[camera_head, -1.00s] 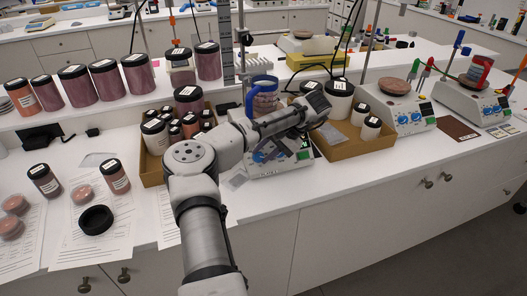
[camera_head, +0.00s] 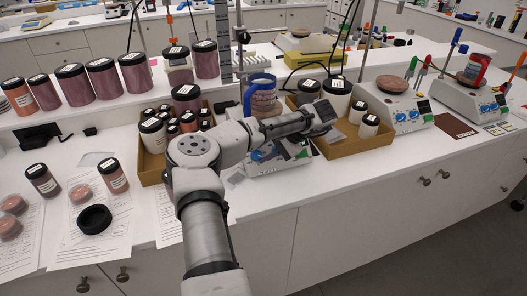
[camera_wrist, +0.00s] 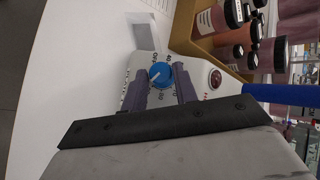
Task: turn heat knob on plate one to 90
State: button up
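The hot plate at my arm (camera_head: 262,168) is a white box with a blue knob, mostly covered by my arm in the head view. I cannot read which plate is number one. In the wrist view its blue heat knob (camera_wrist: 160,75) has a white pointer mark and a printed number scale around it. My gripper (camera_wrist: 159,80) is open, with one dark finger on each side of the knob. Contact with the knob cannot be told. A red indicator lamp (camera_wrist: 216,78) is right of the knob. In the head view my gripper's fingers are hidden by the arm.
A cardboard tray of jars (camera_head: 152,170) stands left of this plate; another (camera_head: 340,147) stands right. Two more hot plates (camera_head: 408,118) (camera_head: 470,101) are farther right. A blue-handled mug-like vessel (camera_head: 263,98) stands on the near plate. The counter front is clear.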

jog(key=o, duration=0.4)
jog(key=b+v, duration=0.2)
jog(key=v, duration=1.1)
jog(key=shift+s+d+r, duration=0.1)
jog(key=shift+d+r, duration=0.15)
jog(key=shift+d, duration=0.1)
